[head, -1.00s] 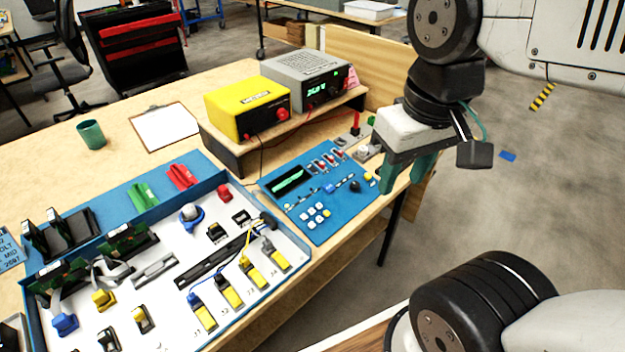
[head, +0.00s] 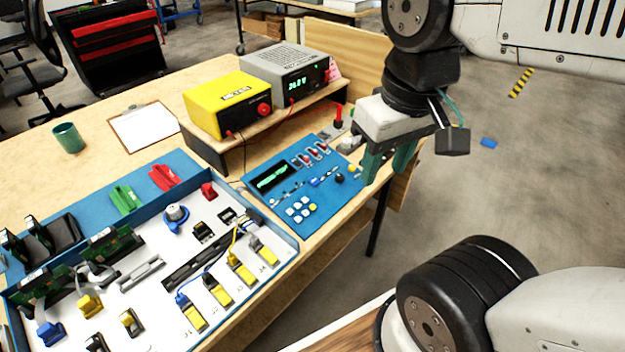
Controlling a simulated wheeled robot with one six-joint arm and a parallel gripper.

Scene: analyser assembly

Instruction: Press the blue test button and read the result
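The blue test panel (head: 322,205) lies near the table's right edge, with a dark screen (head: 272,177) showing a green trace. A small blue part (head: 315,182), possibly the blue test button, sits right of the screen. White and yellow keys, red switches and a black knob (head: 339,178) are also on the panel. My gripper (head: 388,165) has teal fingers pointing down, with a gap between them and nothing visible in it. It appears just right of the panel, above its right end or the table edge; its height is unclear.
A yellow box (head: 222,104) and a grey power supply (head: 285,72) with a lit green display stand on a wooden shelf behind the panel. The blue tray (head: 290,256) of connectors and boards fills the front left.

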